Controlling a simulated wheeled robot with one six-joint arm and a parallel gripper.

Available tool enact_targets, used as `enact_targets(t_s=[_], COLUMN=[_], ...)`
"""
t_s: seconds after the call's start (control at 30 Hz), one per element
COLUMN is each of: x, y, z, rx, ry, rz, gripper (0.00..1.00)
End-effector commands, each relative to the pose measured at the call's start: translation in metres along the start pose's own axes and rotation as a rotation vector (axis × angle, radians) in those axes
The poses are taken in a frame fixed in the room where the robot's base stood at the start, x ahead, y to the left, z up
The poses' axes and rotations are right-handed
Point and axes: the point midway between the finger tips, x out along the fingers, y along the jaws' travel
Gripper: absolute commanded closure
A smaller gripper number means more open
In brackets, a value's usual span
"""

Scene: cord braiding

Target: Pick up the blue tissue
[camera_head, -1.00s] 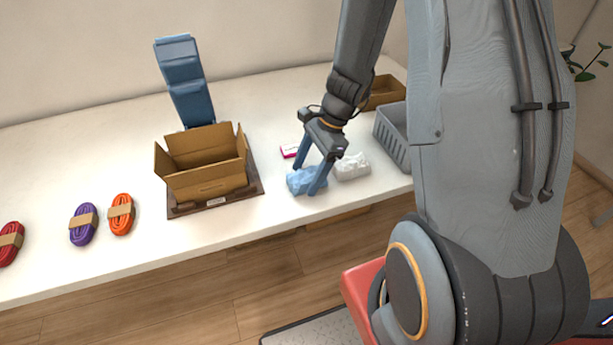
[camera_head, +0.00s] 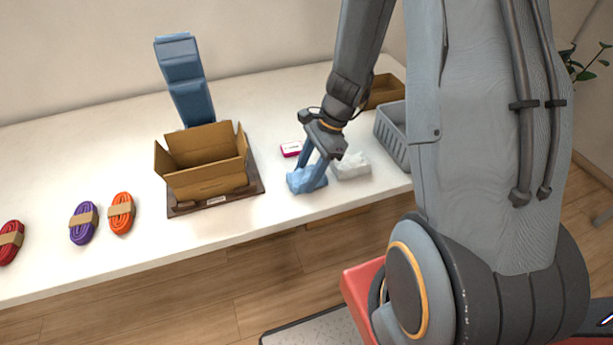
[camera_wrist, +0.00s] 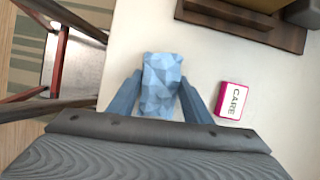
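The blue tissue (camera_head: 306,180) is a crumpled, faceted light-blue lump at the table's front part, just left of a white crumpled tissue (camera_head: 352,166). My gripper (camera_head: 312,176) reaches down over it, with its blue fingers on either side. In the wrist view the blue tissue (camera_wrist: 161,85) sits between the two fingers (camera_wrist: 158,92), which appear to press against its sides. It appears to rest at table level. The fingertips are partly hidden by the tissue in the head view.
A pink-and-white CARE box (camera_head: 291,149) lies behind the tissue. An open cardboard box (camera_head: 205,188) stands on a dark scale to the left. A grey basket (camera_head: 392,140) and brown tray (camera_head: 385,92) are at right. Cord bundles (camera_head: 83,223) lie far left.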

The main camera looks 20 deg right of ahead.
Motion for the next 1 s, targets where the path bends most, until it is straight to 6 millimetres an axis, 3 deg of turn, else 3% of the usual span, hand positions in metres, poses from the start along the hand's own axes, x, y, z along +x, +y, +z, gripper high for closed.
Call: enact_targets(t_s=[0.47, 1.0], x=[-0.009, -0.084], y=[-0.001, -0.001], z=[0.004, 0.035], rx=[-0.003, -0.002], ry=[0.001, 0.001], rz=[-0.002, -0.002], gripper=[0.76, 0.76])
